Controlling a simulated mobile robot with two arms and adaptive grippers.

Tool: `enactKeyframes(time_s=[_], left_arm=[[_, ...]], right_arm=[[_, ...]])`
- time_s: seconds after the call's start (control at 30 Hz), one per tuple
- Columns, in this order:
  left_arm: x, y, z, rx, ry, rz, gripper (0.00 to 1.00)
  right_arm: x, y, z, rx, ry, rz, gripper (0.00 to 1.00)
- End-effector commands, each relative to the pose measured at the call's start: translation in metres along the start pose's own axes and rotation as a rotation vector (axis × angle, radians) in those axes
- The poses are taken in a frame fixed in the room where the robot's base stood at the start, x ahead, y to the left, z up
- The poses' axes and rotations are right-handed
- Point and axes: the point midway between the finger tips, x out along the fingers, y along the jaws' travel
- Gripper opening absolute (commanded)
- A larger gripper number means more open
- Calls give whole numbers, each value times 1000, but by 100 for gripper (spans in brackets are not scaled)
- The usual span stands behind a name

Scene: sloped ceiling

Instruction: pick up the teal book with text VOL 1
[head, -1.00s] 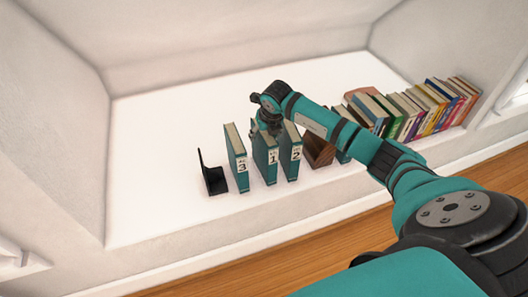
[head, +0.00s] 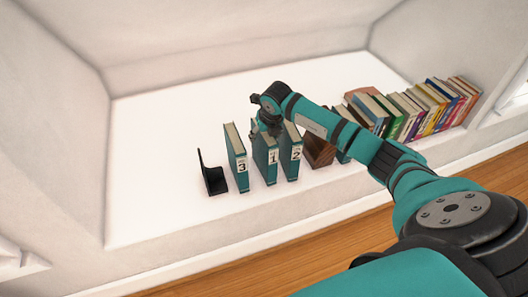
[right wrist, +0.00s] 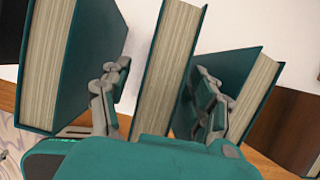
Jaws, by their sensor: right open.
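The teal book marked 1 (head: 271,169) stands upright on the white ledge, between the teal book marked 3 (head: 238,160) and the teal book marked 2 (head: 291,158). My right gripper (head: 266,126) is at the top of book 1, reaching down from above. In the right wrist view, the open fingers of the gripper (right wrist: 164,78) are on either side of the middle book (right wrist: 172,50), in the gaps beside its neighbours. I cannot tell whether either finger touches a cover. My left gripper is not in view.
A black bookend (head: 213,180) stands left of book 3. A brown wooden piece (head: 318,150) is right of book 2, partly behind my arm. A row of coloured books (head: 425,108) fills the right side. The ledge is clear behind and left.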

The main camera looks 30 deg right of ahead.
Motion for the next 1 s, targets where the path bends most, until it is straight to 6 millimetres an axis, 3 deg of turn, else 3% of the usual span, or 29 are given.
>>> enactKeyframes(time_s=[0.2,0.67,1.0], left_arm=[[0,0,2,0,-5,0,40],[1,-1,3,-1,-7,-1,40],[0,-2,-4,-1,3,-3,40]], right_arm=[[0,0,0,0,0,0,62],[0,0,0,0,0,0,1],[-2,0,2,1,-5,1,0]])
